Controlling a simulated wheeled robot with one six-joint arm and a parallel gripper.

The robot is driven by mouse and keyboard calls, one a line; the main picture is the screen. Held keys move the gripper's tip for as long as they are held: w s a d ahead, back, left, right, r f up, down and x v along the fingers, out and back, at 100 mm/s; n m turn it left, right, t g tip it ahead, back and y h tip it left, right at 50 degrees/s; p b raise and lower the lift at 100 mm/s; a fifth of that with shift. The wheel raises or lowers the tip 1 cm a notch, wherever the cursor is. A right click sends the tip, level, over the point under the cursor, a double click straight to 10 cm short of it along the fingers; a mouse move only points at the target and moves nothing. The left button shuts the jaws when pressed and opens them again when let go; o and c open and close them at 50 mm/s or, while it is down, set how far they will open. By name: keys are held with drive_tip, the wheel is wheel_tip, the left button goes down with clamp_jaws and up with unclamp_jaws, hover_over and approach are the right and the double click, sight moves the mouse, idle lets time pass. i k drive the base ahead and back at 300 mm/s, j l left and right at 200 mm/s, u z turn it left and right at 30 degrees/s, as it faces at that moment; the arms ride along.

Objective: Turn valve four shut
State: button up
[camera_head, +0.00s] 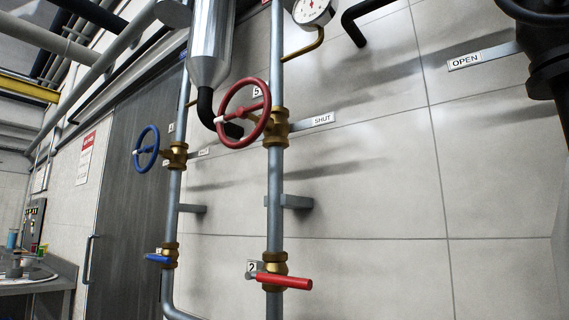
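No tag reading four is legible in this view. A blue handwheel (147,148) sits on a brass valve body (177,155) on the left grey pipe. A small tag (171,127) beside it is too small to read, and a small plate (203,152) to its right seems to read SHUT. A red handwheel (242,113) sits on a brass valve on the right pipe, by a tag (257,92) that looks like 5. A plate (323,118) beside it reads SHUT. My gripper is not in view.
Below are a blue lever valve (158,258) and a red lever valve (285,281) with tag 2 (252,267). A dark valve (547,75) at the upper right has an OPEN plate (465,62). A grey door (125,200) and bench (45,280) stand left.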

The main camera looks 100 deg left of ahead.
sight(155, 148)
drive_tip(key=u, duration=4)
drive_tip(key=i+l, duration=0.25)
drive_tip(key=i+u, duration=0.05)
drive_tip(key=i, duration=0.05)
